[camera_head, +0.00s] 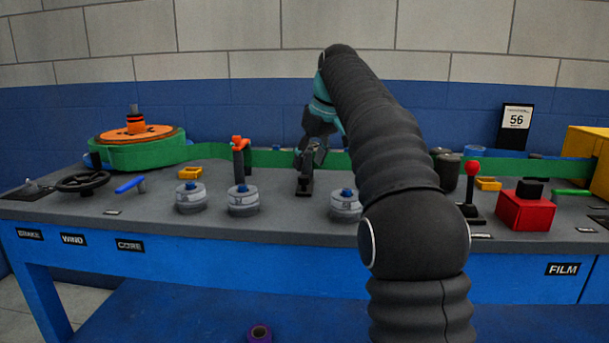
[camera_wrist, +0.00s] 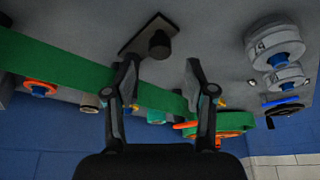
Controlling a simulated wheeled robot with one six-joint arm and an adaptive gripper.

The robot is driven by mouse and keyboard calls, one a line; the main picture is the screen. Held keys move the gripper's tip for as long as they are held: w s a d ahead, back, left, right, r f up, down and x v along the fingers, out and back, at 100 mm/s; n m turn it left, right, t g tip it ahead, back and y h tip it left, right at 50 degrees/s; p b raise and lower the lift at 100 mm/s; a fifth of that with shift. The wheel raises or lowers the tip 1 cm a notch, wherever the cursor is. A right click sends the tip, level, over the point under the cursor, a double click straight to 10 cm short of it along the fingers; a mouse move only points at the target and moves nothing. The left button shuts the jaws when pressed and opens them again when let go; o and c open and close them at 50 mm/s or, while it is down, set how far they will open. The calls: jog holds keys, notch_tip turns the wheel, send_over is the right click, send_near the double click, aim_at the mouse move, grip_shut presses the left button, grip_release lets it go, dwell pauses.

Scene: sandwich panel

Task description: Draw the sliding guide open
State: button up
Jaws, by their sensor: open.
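My gripper (camera_head: 308,158) hangs over the rear middle of the bench, in front of the green band. In the wrist view its two fingers (camera_wrist: 160,70) are spread apart with nothing between the tips. What looks like the sliding guide, a dark plate with a short dark post (camera_wrist: 159,45), lies just beyond the fingertips, close to the left one. In the head view the dark plate (camera_head: 304,190) shows right below my gripper, which partly hides it. I cannot tell whether the fingers touch the post.
The green band (camera_head: 270,158) runs along the back from an orange-topped reel (camera_head: 137,132). An orange-topped post (camera_head: 239,155) stands to the left. Grey discs with blue knobs (camera_head: 243,200) line the front. A red-knobbed lever (camera_head: 472,185) and red box (camera_head: 526,208) stand right.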

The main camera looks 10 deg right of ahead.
aim_at(304, 176)
jog(key=shift+b+x, duration=0.4)
jog(key=shift+x, duration=1.95)
grip_shut()
